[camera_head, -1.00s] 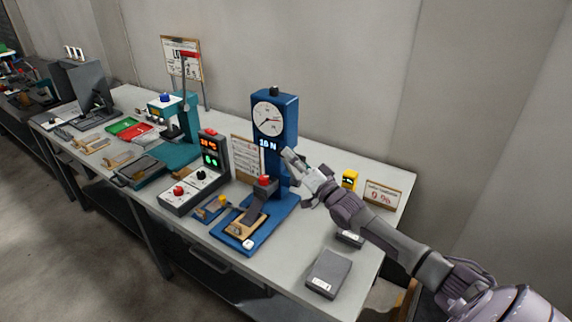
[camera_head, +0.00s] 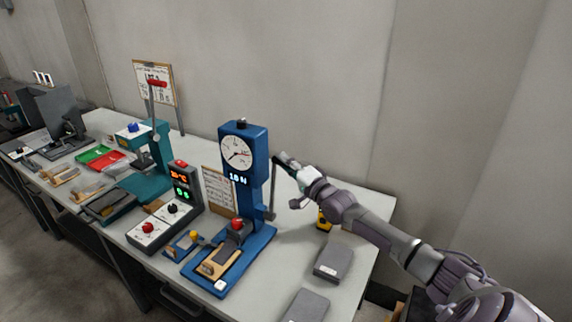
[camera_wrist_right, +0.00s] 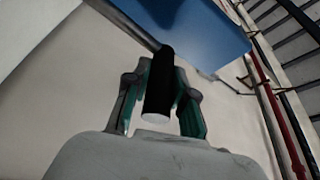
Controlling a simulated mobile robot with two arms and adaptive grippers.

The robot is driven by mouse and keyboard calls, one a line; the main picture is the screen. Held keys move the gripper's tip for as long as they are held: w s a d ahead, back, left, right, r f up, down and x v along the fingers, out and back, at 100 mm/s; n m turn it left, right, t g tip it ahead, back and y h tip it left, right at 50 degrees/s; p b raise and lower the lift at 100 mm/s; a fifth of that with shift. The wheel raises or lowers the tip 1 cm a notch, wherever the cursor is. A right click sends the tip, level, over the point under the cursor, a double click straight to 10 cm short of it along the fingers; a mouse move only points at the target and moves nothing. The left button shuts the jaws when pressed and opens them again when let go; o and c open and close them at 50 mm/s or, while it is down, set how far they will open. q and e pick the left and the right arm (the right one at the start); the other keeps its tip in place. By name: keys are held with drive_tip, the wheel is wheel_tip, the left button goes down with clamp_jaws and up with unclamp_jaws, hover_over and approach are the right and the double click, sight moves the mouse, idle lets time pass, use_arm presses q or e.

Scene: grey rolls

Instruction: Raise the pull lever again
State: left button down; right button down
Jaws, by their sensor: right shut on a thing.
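The blue test stand (camera_head: 246,180) has a round dial and a display reading about 10 N, and stands on the bench. Its pull lever (camera_head: 274,190) is a thin grey rod at the stand's right side, standing nearly upright. My right gripper (camera_head: 282,161) is at the lever's top end. In the right wrist view, the lever's black grip (camera_wrist_right: 161,85) with a pale end lies between the two fingers of the right gripper (camera_wrist_right: 160,105), which is shut on it. The rod runs from the grip to the upper left. My left gripper is not in view.
A control box (camera_head: 165,222) with lit displays and a teal press (camera_head: 152,165) stand left of the stand. The wall is behind the bench.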

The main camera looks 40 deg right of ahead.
drive_tip(key=shift+d, duration=0.15)
idle(0.3)
drive_tip(key=c, duration=1)
unclamp_jaws()
drive_tip(key=shift+o, duration=0.2)
drive_tip(key=shift+f, duration=0.1)
drive_tip(key=s+f, duration=0.1)
drive_tip(key=s, duration=1.1)
drive_tip(key=shift+d+f, duration=0.15)
drive_tip(key=shift+w+f, duration=0.1)
